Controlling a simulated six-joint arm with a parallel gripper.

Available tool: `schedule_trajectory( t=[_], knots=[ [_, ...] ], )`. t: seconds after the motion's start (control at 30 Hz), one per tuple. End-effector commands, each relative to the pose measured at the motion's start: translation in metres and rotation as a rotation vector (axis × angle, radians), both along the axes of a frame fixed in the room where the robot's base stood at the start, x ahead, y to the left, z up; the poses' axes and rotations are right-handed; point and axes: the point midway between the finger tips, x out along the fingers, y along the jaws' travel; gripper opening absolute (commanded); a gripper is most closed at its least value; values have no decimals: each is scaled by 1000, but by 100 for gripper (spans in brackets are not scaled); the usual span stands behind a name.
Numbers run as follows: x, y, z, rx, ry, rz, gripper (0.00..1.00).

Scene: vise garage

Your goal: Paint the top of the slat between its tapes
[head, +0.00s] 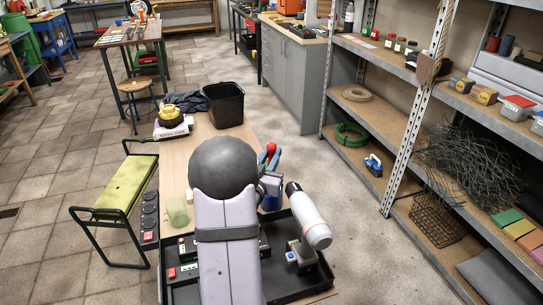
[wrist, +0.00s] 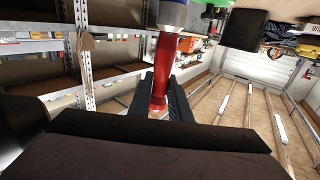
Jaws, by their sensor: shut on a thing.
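In the wrist view my gripper (wrist: 162,88) has its two dark fingers on either side of a red handle (wrist: 164,66) and is shut on it. The handle is roughly upright in the picture, with a grey-blue part (wrist: 173,14) at its upper end. The rest of the tool is cut off by the frame, so I cannot tell its working end. In the head view my arm covers the middle of the bench, and the fingers and handle cannot be made out. I cannot make out the slat or its tapes with certainty in either view.
The wooden bench (head: 178,153) bears a black tray (head: 196,292) at its near end. A black bin (head: 224,104) stands at its far end, and a clear cup (head: 177,211) at left. A green-yellow bench seat (head: 130,185) stands left. Metal shelving (head: 407,150) lines the right; floor lies between.

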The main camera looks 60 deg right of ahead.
Motion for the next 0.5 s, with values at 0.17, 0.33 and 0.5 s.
schedule_trajectory(
  t=[0.17, 0.33, 0.5],
  knots=[
    [0, 0, 17, -2, -1, 0, 0],
    [0, 0, 30, -2, -1, 0, 0],
    [0, 0, 42, -3, 0, 0, 0]
  ],
)
